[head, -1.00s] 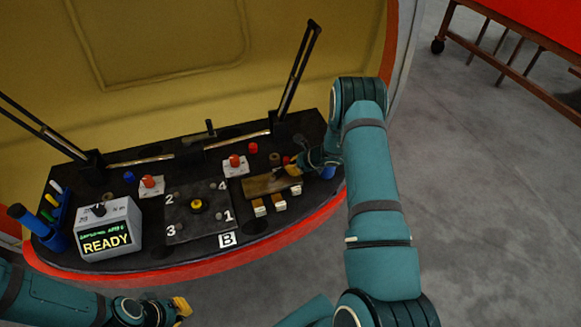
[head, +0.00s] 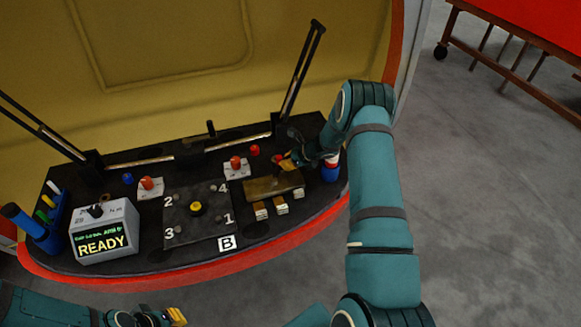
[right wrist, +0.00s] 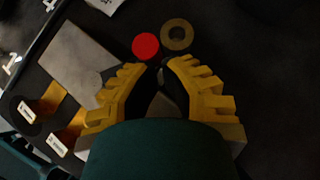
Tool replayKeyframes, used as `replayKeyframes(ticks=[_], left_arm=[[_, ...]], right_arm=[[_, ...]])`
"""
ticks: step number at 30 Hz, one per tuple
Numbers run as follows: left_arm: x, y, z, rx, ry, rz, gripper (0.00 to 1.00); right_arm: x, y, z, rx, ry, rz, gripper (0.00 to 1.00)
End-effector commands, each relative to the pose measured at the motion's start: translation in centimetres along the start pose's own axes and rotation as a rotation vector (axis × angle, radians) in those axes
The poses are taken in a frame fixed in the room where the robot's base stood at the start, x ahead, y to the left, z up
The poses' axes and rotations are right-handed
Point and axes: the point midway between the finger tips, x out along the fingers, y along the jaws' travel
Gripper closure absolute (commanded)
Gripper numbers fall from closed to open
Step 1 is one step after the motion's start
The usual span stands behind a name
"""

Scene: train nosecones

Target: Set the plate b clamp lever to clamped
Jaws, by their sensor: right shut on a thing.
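The black square plate (head: 181,226) marked 1 to 4 has a yellow-ringed knob (head: 196,208) at its centre and a "B" tag (head: 227,243) at its front. Two orange-red knobs, the left one (head: 147,184) and the right one (head: 236,163), stand on white bases behind it; I cannot tell which part is the clamp lever. My right gripper (head: 288,163) is behind the brown block, right of the right knob. In the right wrist view, its yellow fingers (right wrist: 162,66) are shut on a dark, mostly hidden thing. My left gripper (head: 177,316) is low, off the console; its opening is unclear.
A brown block (head: 273,186) and pale-fronted pieces (head: 279,206) lie right of the plate. A READY box (head: 104,232) is at left. A striped cup (head: 331,168) is by my right arm. The wrist view shows a red disc (right wrist: 146,46) and tan ring (right wrist: 176,34).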

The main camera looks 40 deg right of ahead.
Motion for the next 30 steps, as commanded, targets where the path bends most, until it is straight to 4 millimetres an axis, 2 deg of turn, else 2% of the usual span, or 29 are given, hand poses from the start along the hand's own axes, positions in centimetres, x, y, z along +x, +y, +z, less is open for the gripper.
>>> replayKeyframes(ticks=[12, 30], left_arm=[[1.2, -0.4, -0.1, 0.001, 0.006, 0.0, 1.0], [1.5, -0.6, -0.2, 0.001, 0.009, 0.0, 1.0]], right_arm=[[1.9, 0.0, 1.9, -0.001, -0.001, -0.002, 1.0], [2.6, 0.2, 2.9, 0.0, -0.004, -0.003, 1.0]])
